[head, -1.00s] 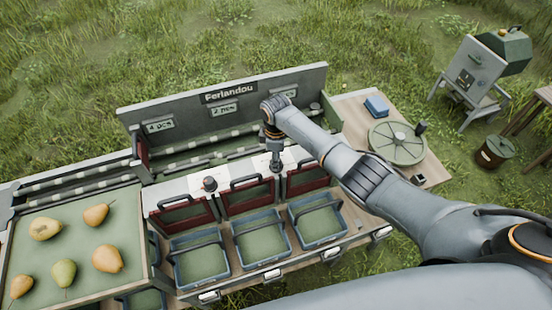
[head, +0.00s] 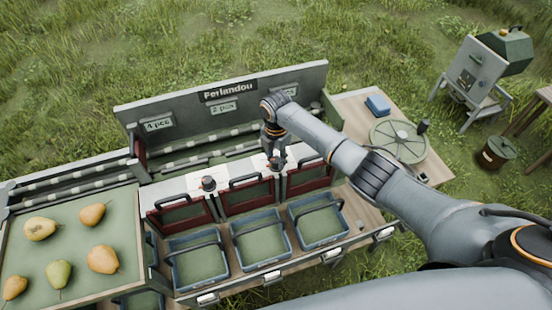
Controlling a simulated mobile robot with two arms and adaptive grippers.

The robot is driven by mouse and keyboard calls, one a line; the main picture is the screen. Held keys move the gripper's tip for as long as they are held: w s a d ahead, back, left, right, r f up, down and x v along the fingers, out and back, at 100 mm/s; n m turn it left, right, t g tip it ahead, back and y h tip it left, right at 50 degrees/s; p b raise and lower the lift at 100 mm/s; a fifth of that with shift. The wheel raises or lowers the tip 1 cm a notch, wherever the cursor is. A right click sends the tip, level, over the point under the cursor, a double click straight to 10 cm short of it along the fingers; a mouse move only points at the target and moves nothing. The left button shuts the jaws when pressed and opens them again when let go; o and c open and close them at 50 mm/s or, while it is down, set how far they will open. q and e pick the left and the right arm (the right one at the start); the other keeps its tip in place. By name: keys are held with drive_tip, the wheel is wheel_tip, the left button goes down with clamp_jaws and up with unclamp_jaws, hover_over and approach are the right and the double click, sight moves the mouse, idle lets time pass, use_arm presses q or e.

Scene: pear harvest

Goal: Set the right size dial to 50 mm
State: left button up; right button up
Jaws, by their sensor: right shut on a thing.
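The right size dial (head: 276,164) is a small dark knob on a white plate, on the ledge behind the red-framed gates. My right gripper (head: 275,157) reaches down from above and is shut on this dial. The fingers and wrist hide most of the dial, and its setting cannot be read. The left size dial (head: 208,183) stands uncovered on its own white plate to the left. My left gripper is not in view.
Several pears lie on the green tray (head: 80,220) at left. Blue baskets (head: 198,263) stand in front of the red gates (head: 248,198). A labelled back panel (head: 185,108) rises behind. A round green turntable (head: 398,141) is at right.

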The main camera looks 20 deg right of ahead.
sight(276, 160)
drive_tip(key=shift+n+b, duration=0.35)
drive_tip(key=shift+n, duration=1.15)
drive_tip(key=o, duration=1.1)
drive_tip(key=shift+o, duration=0.2)
drive_tip(key=shift+r, duration=0.1)
wheel_tip(276, 160, up, 12)
